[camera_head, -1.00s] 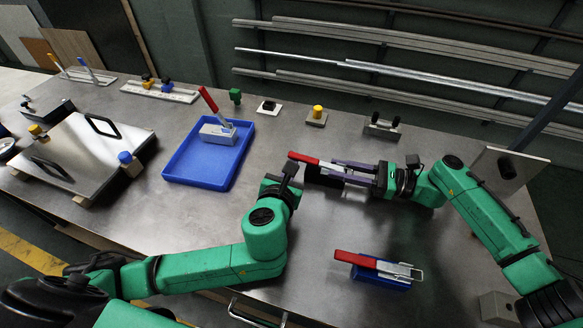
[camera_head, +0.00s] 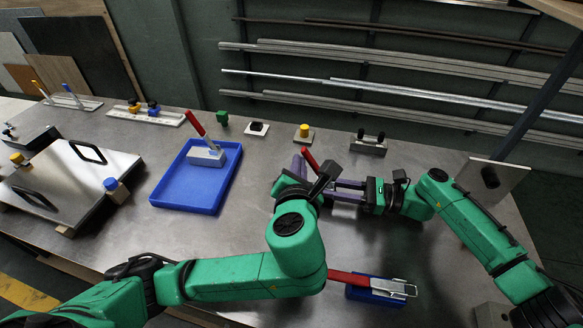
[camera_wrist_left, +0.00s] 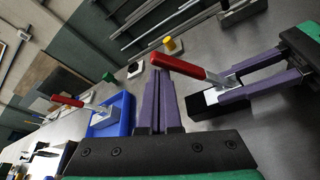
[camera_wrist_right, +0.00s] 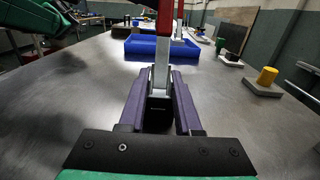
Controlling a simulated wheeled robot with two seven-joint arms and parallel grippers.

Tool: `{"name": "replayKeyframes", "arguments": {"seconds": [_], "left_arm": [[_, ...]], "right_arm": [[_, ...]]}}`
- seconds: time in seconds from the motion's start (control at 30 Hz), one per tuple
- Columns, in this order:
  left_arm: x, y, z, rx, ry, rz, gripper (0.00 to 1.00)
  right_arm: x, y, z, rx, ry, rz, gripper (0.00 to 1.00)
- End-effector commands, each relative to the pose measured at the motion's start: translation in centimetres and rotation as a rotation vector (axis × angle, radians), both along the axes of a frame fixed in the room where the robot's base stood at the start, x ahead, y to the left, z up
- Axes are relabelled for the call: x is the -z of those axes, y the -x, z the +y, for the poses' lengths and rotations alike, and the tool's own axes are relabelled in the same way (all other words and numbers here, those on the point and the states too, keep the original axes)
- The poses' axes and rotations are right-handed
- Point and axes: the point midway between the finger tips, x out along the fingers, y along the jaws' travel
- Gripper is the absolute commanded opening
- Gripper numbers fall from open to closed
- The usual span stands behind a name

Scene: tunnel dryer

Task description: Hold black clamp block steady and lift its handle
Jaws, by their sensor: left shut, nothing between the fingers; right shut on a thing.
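The black clamp block (camera_wrist_left: 203,108) sits on the metal table, with its metal lever and red handle (camera_head: 309,158). My right gripper (camera_wrist_right: 158,82) is shut on the block. In the right wrist view the lever (camera_wrist_right: 160,62) rises between the fingers, with the red part above. In the left wrist view the handle (camera_wrist_left: 178,66) slants up towards the left. My left gripper (camera_wrist_left: 160,85) is shut and empty, with its fingertips close beside or under the handle; contact is unclear. In the head view the left wrist hides most of the block.
A blue tray (camera_head: 158,193) holding a grey clamp (camera_head: 207,157) with a red handle stands to the left. A blue clamp block (camera_head: 372,292) with a red handle lies near the front, by my left arm. Small mounted parts line the back.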

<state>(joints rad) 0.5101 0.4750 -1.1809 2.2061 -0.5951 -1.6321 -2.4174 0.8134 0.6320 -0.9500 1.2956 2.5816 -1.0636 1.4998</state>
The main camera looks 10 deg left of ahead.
Motion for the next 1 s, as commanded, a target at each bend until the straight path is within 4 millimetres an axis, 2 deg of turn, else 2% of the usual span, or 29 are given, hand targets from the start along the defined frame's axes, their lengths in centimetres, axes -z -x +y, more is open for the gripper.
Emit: {"name": "replayKeyframes", "arguments": {"seconds": [0.17, 0.27, 0.6, 0.7, 1.0], "left_arm": [[0.1, 0.1, 0.0, 0.000, 0.000, 0.001, 0.00], [0.0, 0.8, -0.3, 0.003, 0.001, 0.003, 0.00], [-1.3, 7.5, -2.2, 0.003, 0.003, 0.003, 0.00], [-1.5, 8.8, -2.6, 0.002, 0.001, 0.001, 0.00], [-1.7, 9.5, -2.7, 0.000, -0.001, 0.001, 0.00]], "right_arm": [[0.1, 0.0, 0.0, 0.000, 0.002, 0.002, 0.00], [0.1, 0.0, 0.0, 0.000, 0.001, 0.002, 0.00], [0.1, 0.0, 0.0, 0.000, 0.002, 0.002, 0.00], [0.1, 0.0, 0.0, 0.000, 0.001, 0.002, 0.00], [0.1, 0.0, 0.0, 0.000, 0.001, 0.002, 0.00]]}}
